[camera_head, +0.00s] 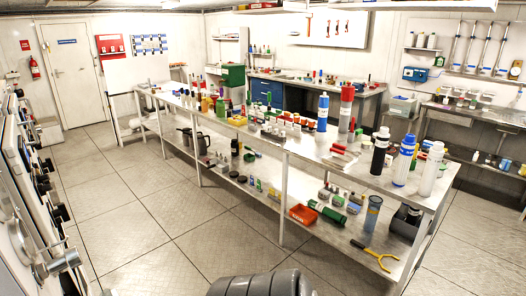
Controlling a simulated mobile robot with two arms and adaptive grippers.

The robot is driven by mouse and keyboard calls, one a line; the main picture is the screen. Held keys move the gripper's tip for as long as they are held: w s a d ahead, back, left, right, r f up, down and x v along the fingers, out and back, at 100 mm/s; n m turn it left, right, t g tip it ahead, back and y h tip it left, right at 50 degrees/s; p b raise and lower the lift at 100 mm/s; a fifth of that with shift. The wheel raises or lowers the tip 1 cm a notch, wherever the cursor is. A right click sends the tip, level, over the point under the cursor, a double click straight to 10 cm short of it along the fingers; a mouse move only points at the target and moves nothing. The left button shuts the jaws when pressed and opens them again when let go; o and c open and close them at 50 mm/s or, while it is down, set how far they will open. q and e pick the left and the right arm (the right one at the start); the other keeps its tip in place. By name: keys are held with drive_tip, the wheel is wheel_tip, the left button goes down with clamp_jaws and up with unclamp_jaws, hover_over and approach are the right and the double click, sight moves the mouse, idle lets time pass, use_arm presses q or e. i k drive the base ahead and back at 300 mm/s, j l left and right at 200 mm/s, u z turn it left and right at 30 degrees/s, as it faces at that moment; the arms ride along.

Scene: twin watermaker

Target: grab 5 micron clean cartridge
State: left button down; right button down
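Several upright cylinders that look like filter cartridges stand on the long metal table (300,147); their labels are too small to read, so I cannot tell which is the 5 micron clean one. At the near right end are a black cylinder (380,152), a white one with a blue band (404,161) and a plain white one (431,170). Farther back stand a blue cylinder (323,113) and a red-and-grey one (346,108). A grey-blue cylinder (372,214) stands on the lower shelf. Neither of my grippers is in view.
The lower shelf also holds an orange bin (303,214), a green cylinder (327,211) and a yellow forked tool (372,255). Small bottles crowd the tabletop's far end. The tiled floor (140,215) left of the table is clear. Panels with knobs line the left edge.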

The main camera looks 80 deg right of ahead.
sight(436, 155)
drive_tip(key=z, duration=1.45)
drive_tip(key=k+z, duration=0.1)
drive_tip(key=z, duration=1.85)
drive_tip(key=l+z, duration=0.1)
drive_tip(key=z, duration=0.35)
drive_tip(key=i+l, duration=0.25)
drive_tip(key=i, duration=0.15)
